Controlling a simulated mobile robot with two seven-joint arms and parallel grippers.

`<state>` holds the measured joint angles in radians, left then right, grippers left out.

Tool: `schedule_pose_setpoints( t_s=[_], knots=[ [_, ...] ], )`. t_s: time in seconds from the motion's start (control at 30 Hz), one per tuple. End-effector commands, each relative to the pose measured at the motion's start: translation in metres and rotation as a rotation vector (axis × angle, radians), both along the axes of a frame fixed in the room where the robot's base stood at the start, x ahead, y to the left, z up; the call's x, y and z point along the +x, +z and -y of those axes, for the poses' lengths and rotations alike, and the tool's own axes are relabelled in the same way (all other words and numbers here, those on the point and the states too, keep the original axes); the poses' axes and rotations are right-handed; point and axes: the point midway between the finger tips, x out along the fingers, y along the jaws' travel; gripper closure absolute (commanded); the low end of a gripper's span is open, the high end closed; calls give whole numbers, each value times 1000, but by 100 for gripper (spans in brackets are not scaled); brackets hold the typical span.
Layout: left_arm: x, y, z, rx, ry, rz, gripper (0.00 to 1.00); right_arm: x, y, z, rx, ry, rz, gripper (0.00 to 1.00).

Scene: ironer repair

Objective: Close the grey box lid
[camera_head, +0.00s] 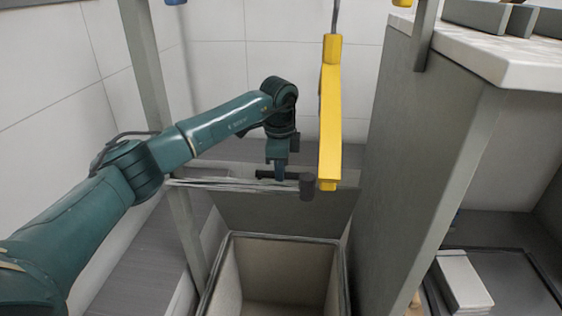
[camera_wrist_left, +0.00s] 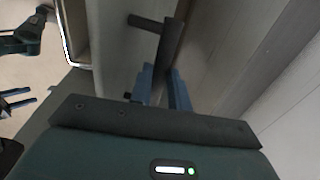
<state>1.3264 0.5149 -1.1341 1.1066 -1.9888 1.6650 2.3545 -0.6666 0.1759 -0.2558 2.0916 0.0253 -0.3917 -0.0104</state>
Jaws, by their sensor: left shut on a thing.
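The grey box (camera_head: 341,290) stands open below, and I can see into its pale, empty-looking inside. Its grey lid (camera_head: 285,212) stands raised along the far rim. A dark handle bar (camera_head: 307,187) is at the lid's upper edge. My left gripper (camera_head: 279,176) reaches over from the left and is shut on this handle. In the left wrist view the blue fingers (camera_wrist_left: 166,88) close around the dark handle (camera_wrist_left: 170,48), and the box rim (camera_wrist_left: 72,45) shows at upper left. My right gripper (camera_wrist_left: 18,98) shows small at the left edge there, its blue fingers apart.
A yellow bar (camera_head: 330,115) hangs just right of my left gripper. A grey cabinet side (camera_head: 410,170) with a pale worktop closes off the right. A grey post (camera_head: 152,75) stands at the left, with a tiled wall behind.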

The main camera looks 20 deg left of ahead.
Motion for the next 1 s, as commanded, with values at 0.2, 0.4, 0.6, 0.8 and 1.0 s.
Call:
schedule_pose_setpoints(
  t_s=[0.2, 0.4, 0.6, 0.8, 1.0],
  knots=[
    [-33, -12, 10, -1, -4, -6, 100, 0, -2, 0, 0, 0, 1, 64],
    [-48, -16, 14, -1, -2, -6, 100, 0, -1, -1, 2, 1, 4, 64],
    [-48, -15, 14, -2, -1, -6, 100, 0, -1, -1, 3, 1, 4, 64],
    [-48, -15, 14, -1, -1, -5, 76, 0, -1, -1, 4, 2, 4, 64],
    [-48, -15, 14, 0, -1, -4, 60, 0, -1, -1, 4, 2, 4, 64]
  ],
)
